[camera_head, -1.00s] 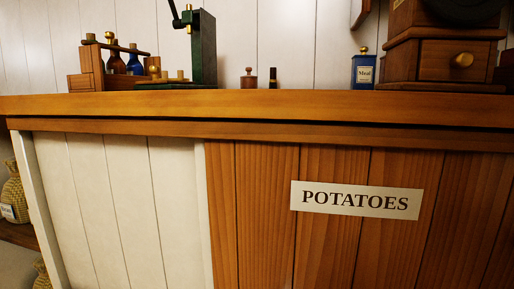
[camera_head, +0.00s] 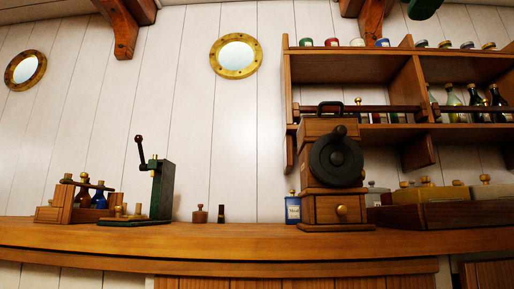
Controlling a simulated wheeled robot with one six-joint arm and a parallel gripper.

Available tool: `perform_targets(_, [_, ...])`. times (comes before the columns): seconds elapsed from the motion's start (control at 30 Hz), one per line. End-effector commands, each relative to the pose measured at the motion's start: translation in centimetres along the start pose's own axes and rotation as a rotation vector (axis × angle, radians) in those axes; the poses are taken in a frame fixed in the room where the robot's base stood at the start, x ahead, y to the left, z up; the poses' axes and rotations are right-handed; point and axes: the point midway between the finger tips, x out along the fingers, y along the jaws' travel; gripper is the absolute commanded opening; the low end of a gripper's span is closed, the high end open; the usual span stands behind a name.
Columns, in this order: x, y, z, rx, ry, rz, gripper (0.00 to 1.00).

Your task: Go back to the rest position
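No part of my gripper or arm shows in the current head view. The task names no object. The view takes in a wooden counter (camera_head: 250,240) with a coffee grinder (camera_head: 334,172) on it, its dark round wheel facing me and a small drawer with a brass knob below. A green crank device (camera_head: 161,190) stands left of it. A blue tin (camera_head: 293,209) stands just left of the grinder.
A wooden rack with bottles (camera_head: 80,198) stands at the counter's left. A wall shelf (camera_head: 350,68) with jars and bottles hangs at the right, above a wooden box (camera_head: 432,208). Two brass portholes (camera_head: 235,56) (camera_head: 25,70) are on the wall. Bare counter lies between items.

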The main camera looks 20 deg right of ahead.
Motion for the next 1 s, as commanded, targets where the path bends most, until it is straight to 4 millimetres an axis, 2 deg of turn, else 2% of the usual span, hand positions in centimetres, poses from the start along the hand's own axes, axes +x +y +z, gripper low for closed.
perform_targets(0.33, [5.6, -1.6, -1.4, 0.095, 0.074, -0.135, 0.38])
perform_targets(0.47, [8.7, -3.3, -2.8, 0.153, 0.115, -0.223, 0.38])
perform_targets(0.57, [11.4, -5.4, -4.3, 0.205, 0.149, -0.309, 0.38])
perform_targets(0.67, [14.4, -8.6, -6.4, 0.271, 0.183, -0.426, 0.38])
perform_targets(0.77, [17.3, -13.6, -9.2, 0.355, 0.212, -0.584, 0.38])
perform_targets(0.87, [19.0, -20.0, -12.0, 0.442, 0.213, -0.762, 0.38])
perform_targets(0.9, [19.2, -22.8, -13.1, 0.473, 0.205, -0.832, 0.38])
perform_targets(0.97, [19.1, -27.0, -14.5, 0.517, 0.185, -0.939, 0.38])
perform_targets(1.0, [18.7, -29.8, -15.2, 0.545, 0.165, -1.008, 0.38])
